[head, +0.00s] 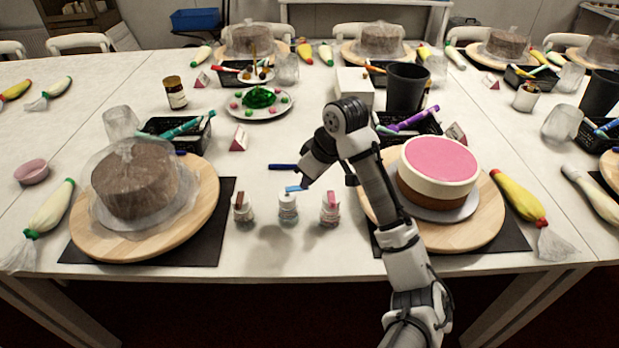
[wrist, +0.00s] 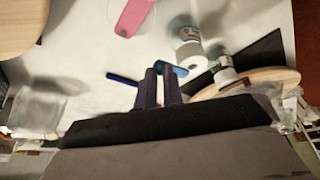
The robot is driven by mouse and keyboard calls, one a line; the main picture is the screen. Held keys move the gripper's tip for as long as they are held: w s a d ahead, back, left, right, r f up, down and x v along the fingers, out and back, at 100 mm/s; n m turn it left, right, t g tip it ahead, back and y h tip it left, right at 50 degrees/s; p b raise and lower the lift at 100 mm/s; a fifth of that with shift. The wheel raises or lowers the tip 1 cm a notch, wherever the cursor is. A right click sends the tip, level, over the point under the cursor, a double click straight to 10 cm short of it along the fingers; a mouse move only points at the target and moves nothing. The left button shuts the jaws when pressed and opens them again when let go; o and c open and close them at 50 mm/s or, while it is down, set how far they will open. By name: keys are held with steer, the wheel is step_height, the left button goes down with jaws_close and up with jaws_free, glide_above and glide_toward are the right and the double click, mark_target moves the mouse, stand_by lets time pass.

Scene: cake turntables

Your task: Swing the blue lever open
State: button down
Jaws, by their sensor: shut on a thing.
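The blue lever (head: 293,189) is on top of the middle of three small clear bottles (head: 288,212) in the head view. It sticks out to the right of the bottle's white cap, roughly level. My gripper (wrist: 160,70) points down at it, and its dark fingers are shut on the lever. In the wrist view the lever (wrist: 181,71) shows at the fingertips, with its bottle (wrist: 190,55) just beyond. The part of the lever between the fingers is hidden.
Similar bottles stand close by, one with a brownish lever (head: 241,200) and one with a pinkish lever (head: 331,198). A dark blue pen (head: 283,167) lies behind. Turntables with a wrapped cake (head: 135,180) and a pink-topped cake (head: 438,165) flank them. The table's front edge is near.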

steer(key=c, duration=1.5)
jaws_free()
steer(key=v, duration=1.3)
steer(key=shift+d+r, duration=0.1)
steer(key=shift+r, duration=0.3)
